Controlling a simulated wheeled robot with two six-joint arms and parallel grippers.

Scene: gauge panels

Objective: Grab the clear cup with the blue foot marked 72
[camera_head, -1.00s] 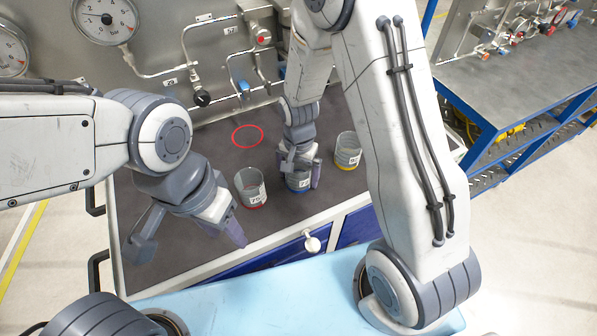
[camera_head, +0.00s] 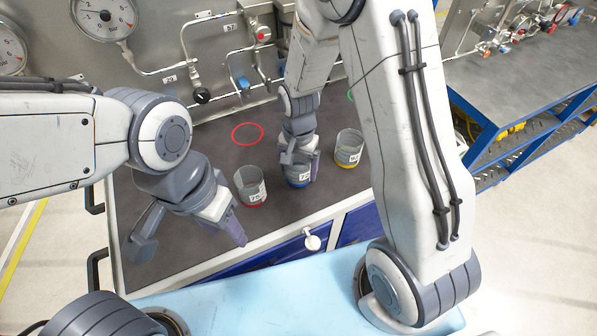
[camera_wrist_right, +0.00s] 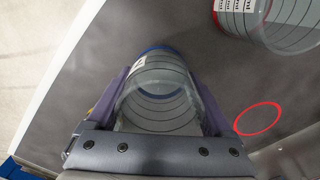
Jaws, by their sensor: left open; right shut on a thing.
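The clear cup with the blue foot (camera_head: 298,182) stands on the dark worktop, partly hidden by my right gripper. Its label is partly covered. My right gripper (camera_head: 300,163) is shut on it, with one finger on each side. In the right wrist view the clear ringed cup (camera_wrist_right: 158,95) sits between the two purple-grey fingers, its blue foot at the far end. My left gripper (camera_head: 190,240) is open and empty over the front left of the worktop, left of the cups.
A clear cup with a red foot (camera_head: 251,188) stands close to the left of the held cup; a yellow-footed cup (camera_head: 348,150) stands to the right. A red ring (camera_head: 247,133) marks bare worktop behind. The gauge panel (camera_head: 150,75) rises at the back.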

